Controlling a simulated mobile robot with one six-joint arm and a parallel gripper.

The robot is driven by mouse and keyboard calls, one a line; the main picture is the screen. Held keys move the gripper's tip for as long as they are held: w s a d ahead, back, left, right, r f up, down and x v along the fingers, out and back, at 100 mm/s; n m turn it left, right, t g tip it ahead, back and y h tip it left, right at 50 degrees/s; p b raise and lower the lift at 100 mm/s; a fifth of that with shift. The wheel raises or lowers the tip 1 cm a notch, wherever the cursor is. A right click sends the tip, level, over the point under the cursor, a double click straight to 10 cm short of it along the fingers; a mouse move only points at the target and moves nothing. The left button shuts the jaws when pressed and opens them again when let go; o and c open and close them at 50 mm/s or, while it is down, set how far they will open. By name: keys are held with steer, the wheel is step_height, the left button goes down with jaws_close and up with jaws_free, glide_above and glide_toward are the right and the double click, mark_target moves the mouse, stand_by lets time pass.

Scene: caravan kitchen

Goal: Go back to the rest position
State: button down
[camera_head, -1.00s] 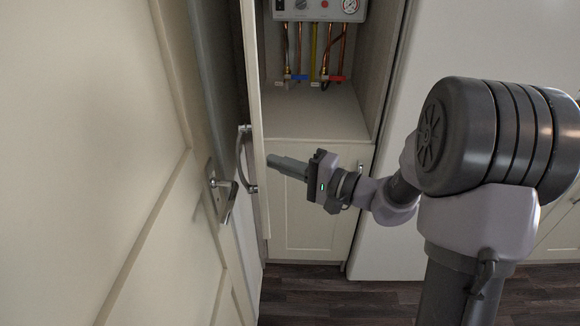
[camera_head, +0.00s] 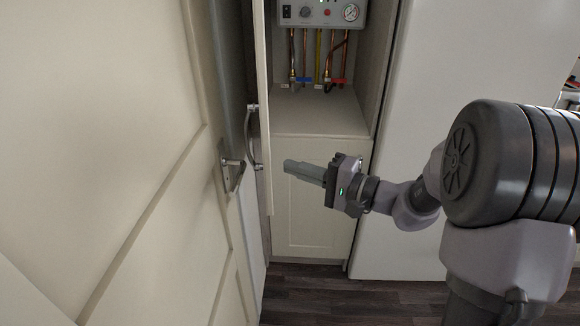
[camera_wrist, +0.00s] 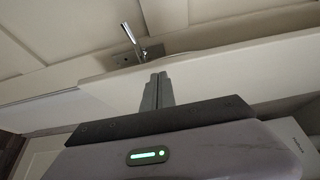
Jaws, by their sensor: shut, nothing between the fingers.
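My gripper (camera_head: 290,166) points left in the head view, in front of the lower cupboard front and to the right of the open cabinet door. Its fingers are together with nothing between them. In the wrist view, my gripper (camera_wrist: 158,78) also shows shut. The open cabinet door (camera_head: 264,90) stands edge-on with a curved metal handle (camera_head: 253,138). The gripper is apart from that handle in the head view.
The open cabinet holds a boiler panel (camera_head: 320,12) with copper pipes above a bare shelf (camera_head: 318,110). A room door (camera_head: 120,130) with a lever handle (camera_head: 232,165) is at the left; the lever also shows in the wrist view (camera_wrist: 132,42). Dark floor (camera_head: 340,296) is clear below.

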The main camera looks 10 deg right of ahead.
steer(key=s+a+n+g+h, duration=0.2)
steer(key=s+a+g, duration=0.25)
steer(key=s, duration=0.35)
steer(key=s+a+n+g+h, duration=0.1)
steer(key=s+a+n+g, duration=0.1)
steer(key=s+a+g, duration=0.45)
steer(key=s+d+f+t+h, duration=0.3)
steer(key=s+d+t+h, duration=0.2)
steer(key=s+d+h, duration=0.4)
steer(key=s+d, duration=0.1)
steer(key=s, duration=0.2)
steer(key=shift+s+m, duration=0.25)
steer(key=shift+m, duration=0.05)
steer(key=shift+d, duration=0.1)
